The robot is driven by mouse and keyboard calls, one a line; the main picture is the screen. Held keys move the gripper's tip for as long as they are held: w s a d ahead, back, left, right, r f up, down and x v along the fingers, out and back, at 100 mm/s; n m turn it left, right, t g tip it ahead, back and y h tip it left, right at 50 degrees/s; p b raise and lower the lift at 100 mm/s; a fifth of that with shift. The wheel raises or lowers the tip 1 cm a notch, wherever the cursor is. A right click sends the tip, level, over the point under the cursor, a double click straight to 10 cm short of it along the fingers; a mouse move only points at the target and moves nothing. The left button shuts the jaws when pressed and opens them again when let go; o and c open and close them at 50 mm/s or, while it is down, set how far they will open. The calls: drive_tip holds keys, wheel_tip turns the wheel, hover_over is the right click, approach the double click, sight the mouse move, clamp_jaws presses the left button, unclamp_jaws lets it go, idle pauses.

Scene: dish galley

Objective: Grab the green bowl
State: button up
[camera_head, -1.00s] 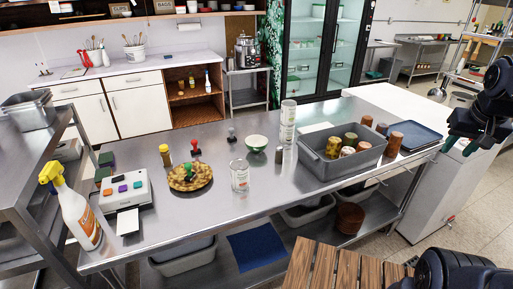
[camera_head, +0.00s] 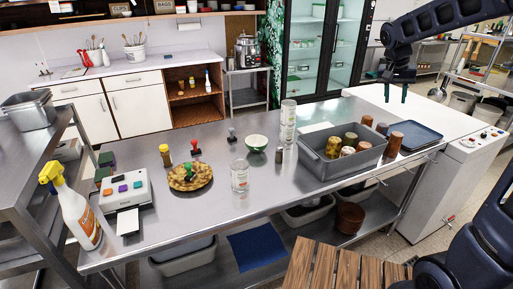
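The green bowl (camera_head: 256,143) is small, green outside with a pale inside. It stands upright on the steel table (camera_head: 215,212), behind a clear jar (camera_head: 240,175) and left of a stack of cans (camera_head: 288,122). My gripper (camera_head: 396,98) hangs in the air at the upper right, fingers pointing down, above the white counter behind the grey bin. Its two fingers are apart with nothing between them. It is well to the right of the bowl and not touching it.
A small dark shaker (camera_head: 279,155) stands close right of the bowl. A grey bin (camera_head: 340,165) with several canisters is farther right, beside a blue tray (camera_head: 415,135). A pie (camera_head: 190,177) and small stamps stand left. The table's front middle is clear.

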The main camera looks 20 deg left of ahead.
drive_tip(key=w+a+f+h, duration=0.1)
drive_tip(key=w+a+f, duration=0.25)
drive_tip(key=a, duration=0.45)
drive_tip(key=w+a+f+h, duration=0.1)
drive_tip(key=w+a+f, duration=0.1)
drive_tip(key=w+a, duration=0.45)
drive_tip(key=m+t+h, duration=0.1)
drive_tip(key=t+h, duration=0.2)
drive_tip(key=t, duration=0.6)
approach(252, 137)
drive_tip(key=shift+x, duration=4.2)
drive_tip(key=shift+r, duration=0.1)
clamp_jaws()
